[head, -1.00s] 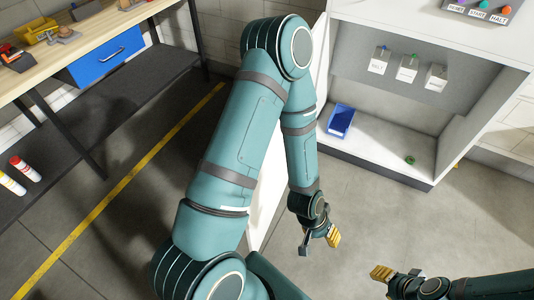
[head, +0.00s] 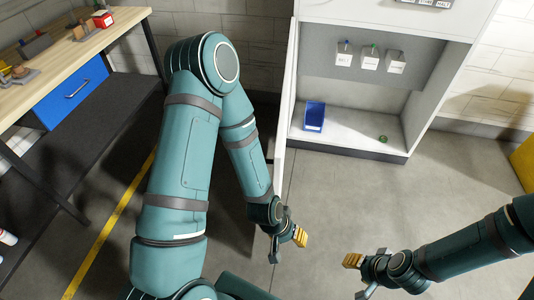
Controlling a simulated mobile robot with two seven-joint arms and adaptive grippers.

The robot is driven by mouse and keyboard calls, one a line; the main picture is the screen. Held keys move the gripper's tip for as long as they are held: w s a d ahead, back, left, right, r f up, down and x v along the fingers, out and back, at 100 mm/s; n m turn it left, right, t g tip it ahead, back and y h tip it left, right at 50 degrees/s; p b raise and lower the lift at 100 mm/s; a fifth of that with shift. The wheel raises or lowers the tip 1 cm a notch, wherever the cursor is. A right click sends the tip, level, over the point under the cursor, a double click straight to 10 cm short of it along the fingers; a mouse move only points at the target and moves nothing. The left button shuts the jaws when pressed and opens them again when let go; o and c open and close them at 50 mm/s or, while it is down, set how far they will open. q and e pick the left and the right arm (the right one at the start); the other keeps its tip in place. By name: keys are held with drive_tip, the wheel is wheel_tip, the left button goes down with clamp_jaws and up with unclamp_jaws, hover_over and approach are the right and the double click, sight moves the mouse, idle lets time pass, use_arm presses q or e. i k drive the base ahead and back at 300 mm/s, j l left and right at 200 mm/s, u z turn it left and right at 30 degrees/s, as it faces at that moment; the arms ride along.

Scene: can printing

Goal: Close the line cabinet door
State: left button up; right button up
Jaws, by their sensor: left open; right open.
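The line cabinet (head: 438,82) stands open at the upper right. Its white door (head: 285,120) is swung out from the cabinet's left side and is seen nearly edge-on. My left arm covers part of the door's lower stretch. My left gripper (head: 287,247) is open and empty, close to the door's lower near end in the picture; I cannot tell whether it touches. My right gripper (head: 358,277) is open and empty over the floor, to the right of the left one and apart from the door.
Inside the cabinet are a blue bin (head: 314,116), a green ring (head: 383,139) and switch boxes (head: 370,59). A workbench (head: 110,35) with a blue drawer (head: 72,92) stands left. A yellow object (head: 524,160) is at the right edge. Floor before the cabinet is clear.

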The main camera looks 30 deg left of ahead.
sight(278, 162)
drive_tip(key=k+j, duration=0.1)
drive_tip(key=j, duration=0.35)
drive_tip(key=k+j, duration=0.15)
drive_tip(key=j, duration=0.3)
drive_tip(key=k+j, duration=0.1)
drive_tip(key=j, duration=0.35)
drive_tip(key=k+j, duration=0.15)
drive_tip(key=j, duration=0.3)
drive_tip(key=i+l+u, duration=0.1)
drive_tip(key=l+u, duration=0.15)
drive_tip(key=u, duration=0.15)
